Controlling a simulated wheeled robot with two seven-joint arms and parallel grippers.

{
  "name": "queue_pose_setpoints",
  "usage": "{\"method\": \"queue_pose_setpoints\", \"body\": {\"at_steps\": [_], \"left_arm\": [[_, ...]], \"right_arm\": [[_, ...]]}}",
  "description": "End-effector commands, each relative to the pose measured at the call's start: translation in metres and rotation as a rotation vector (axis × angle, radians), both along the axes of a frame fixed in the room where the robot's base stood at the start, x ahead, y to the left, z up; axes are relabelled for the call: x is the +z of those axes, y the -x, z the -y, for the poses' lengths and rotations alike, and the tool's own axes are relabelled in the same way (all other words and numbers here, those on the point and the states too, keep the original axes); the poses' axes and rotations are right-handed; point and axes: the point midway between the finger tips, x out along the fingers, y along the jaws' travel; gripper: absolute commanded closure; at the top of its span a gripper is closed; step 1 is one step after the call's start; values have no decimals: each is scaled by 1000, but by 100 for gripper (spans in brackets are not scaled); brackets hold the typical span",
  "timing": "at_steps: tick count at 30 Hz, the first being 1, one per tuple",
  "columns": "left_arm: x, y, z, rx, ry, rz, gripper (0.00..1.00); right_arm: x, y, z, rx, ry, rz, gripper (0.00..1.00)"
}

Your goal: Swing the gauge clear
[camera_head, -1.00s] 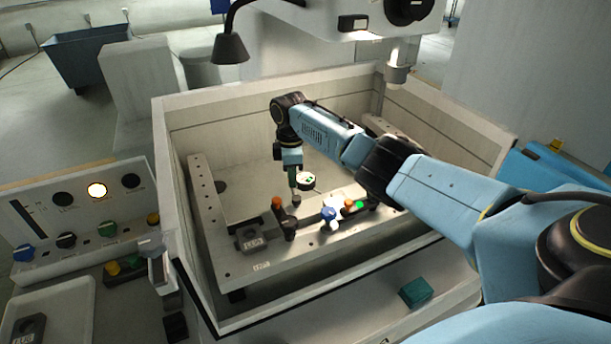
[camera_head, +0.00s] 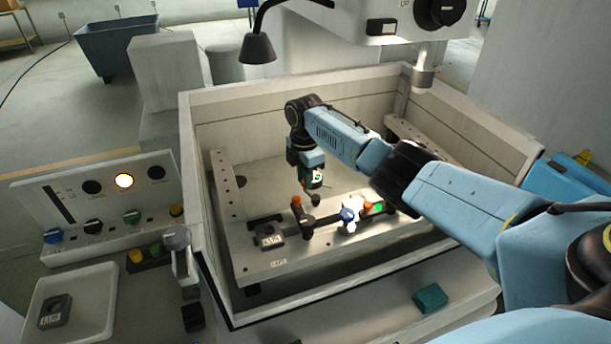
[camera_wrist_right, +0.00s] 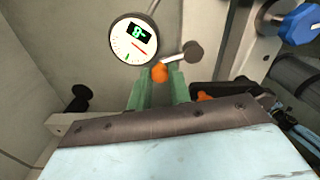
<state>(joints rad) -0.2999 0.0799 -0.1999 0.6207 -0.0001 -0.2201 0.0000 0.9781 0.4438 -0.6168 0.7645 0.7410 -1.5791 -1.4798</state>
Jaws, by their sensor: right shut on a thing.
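The gauge (camera_head: 317,177) is a round dial with a white face and a small dark display with green digits, over the metal fixture plate in the machine tank. It shows larger in the right wrist view (camera_wrist_right: 134,41), with a thin rod at its top. My right gripper (camera_head: 312,186) reaches down beside the gauge. In the wrist view its green fingers (camera_wrist_right: 160,84) are shut, with an orange knob (camera_wrist_right: 160,73) at their tips, just below the dial. How the knob joins the gauge is partly hidden. My left gripper is not in view.
The tank wall (camera_head: 204,235) surrounds the fixture. Orange-topped clamps (camera_head: 297,203) and a blue knob (camera_head: 348,214) stand near the gauge. A lamp (camera_head: 257,49) hangs behind. A teal block (camera_head: 430,298) lies on the front ledge.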

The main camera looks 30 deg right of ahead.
Motion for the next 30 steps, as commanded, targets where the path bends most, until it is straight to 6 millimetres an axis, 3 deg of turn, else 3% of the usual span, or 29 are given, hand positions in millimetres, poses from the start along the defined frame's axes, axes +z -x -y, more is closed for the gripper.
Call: {"method": "queue_pose_setpoints", "body": {"at_steps": [9,10,14,24,30], "left_arm": [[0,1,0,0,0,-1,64],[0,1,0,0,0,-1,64],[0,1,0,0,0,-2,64],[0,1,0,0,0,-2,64],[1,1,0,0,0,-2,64]], "right_arm": [[1,-1,-2,6,-4,3,100],[1,-1,-2,5,-3,3,77],[1,-1,-2,4,-3,2,60],[3,-1,-1,2,-1,2,59],[31,-1,0,3,-1,6,59]]}}
